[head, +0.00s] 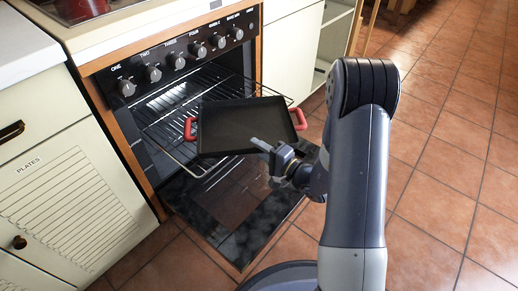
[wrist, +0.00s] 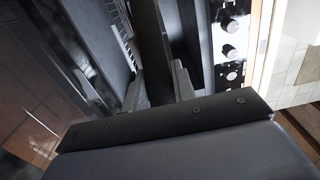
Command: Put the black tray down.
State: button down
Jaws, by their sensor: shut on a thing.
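The black tray (head: 240,122) is a flat rectangular pan with a red handle at its left and right sides. In the head view it is in front of the oven opening, overlapping the wire rack (head: 160,119); I cannot tell whether it touches the rack. My gripper (head: 268,149) is shut on the tray's near edge, right of its middle. In the wrist view the tray (wrist: 152,45) is a dark strip between the two fingers of my gripper (wrist: 157,85). The tray hides part of the rack.
The oven door (head: 235,205) is folded down, low over the tiled floor (head: 430,180). A row of knobs (head: 176,60) runs above the oven opening. Cream cabinets (head: 65,195) flank the oven. A red pan (head: 80,8) sits on the stove top. Open floor lies to the right.

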jog(key=c, duration=1.2)
grip_release()
jog(key=shift+o, duration=0.2)
jog(key=shift+r, duration=0.1)
jog(key=shift+r+p, duration=0.5)
jog(key=shift+p, duration=0.35)
jog(key=p+v, duration=0.1)
jog(key=v, duration=1.1)
